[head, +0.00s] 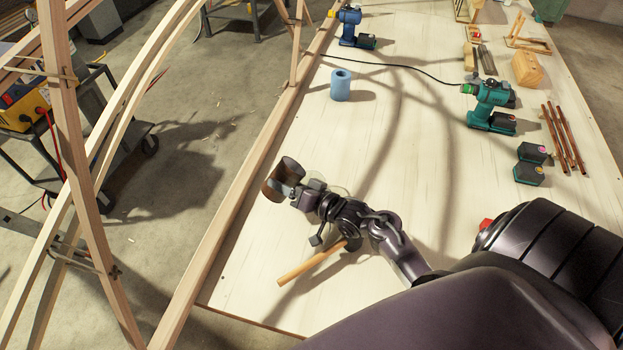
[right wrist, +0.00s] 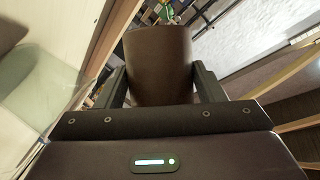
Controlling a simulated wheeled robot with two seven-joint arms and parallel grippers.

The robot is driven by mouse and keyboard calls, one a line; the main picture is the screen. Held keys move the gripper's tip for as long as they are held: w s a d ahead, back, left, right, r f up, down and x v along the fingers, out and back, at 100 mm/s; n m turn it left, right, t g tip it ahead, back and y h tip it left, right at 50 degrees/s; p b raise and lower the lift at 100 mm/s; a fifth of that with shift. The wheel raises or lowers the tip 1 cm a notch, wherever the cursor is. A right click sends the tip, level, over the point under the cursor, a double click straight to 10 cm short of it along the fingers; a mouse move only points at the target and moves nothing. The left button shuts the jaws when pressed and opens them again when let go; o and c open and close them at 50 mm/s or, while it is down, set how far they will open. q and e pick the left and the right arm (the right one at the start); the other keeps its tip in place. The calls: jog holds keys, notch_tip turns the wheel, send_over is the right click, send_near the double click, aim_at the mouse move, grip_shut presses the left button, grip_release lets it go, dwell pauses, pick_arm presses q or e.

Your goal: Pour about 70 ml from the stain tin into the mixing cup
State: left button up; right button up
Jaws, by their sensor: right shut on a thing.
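The stain tin (head: 283,180) is a dark brown cylinder, held tilted near the table's left edge. My right gripper (head: 293,190) is shut on it; in the right wrist view the tin (right wrist: 160,65) sits between both fingers. A clear, see-through vessel, seemingly the mixing cup (head: 340,190), stands just right of the tin, partly hidden behind my gripper. It also shows at the left of the right wrist view (right wrist: 40,90). I see no liquid stream. My left gripper is not in view.
A hammer (head: 305,266) lies below my right wrist. Bent wooden laths (head: 75,150) rise along the left edge. The table's middle is clear.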

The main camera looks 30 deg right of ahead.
aim_at(283, 174)
jog(key=shift+w+r+m+p, duration=0.1)
jog(key=shift+r+m+p, duration=0.4)
jog(key=shift+r, duration=0.25)
jog(key=shift+r+m+t+y, duration=0.3)
jog(key=shift+r, duration=0.2)
pick_arm(q)
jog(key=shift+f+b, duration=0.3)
jog(key=shift+b, duration=0.05)
pick_arm(e)
jog(key=shift+m, duration=0.3)
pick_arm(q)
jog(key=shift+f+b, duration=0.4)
pick_arm(e)
jog(key=shift+r+m+t, duration=0.4)
jog(key=shift+m, duration=0.2)
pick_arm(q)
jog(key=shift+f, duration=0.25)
pick_arm(e)
jog(key=shift+d+r+m, duration=0.2)
jog(key=shift+r+m, duration=0.05)
jog(key=shift+m, duration=0.15)
pick_arm(q)
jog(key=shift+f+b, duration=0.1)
jog(key=shift+b, duration=0.25)
pick_arm(e)
jog(key=shift+a+r+t+y, duration=0.1)
jog(key=shift+a+t+y, duration=0.2)
jog(key=shift+a, duration=0.05)
jog(key=shift+d+r+m, duration=0.15)
jog(key=shift+m, duration=0.25)
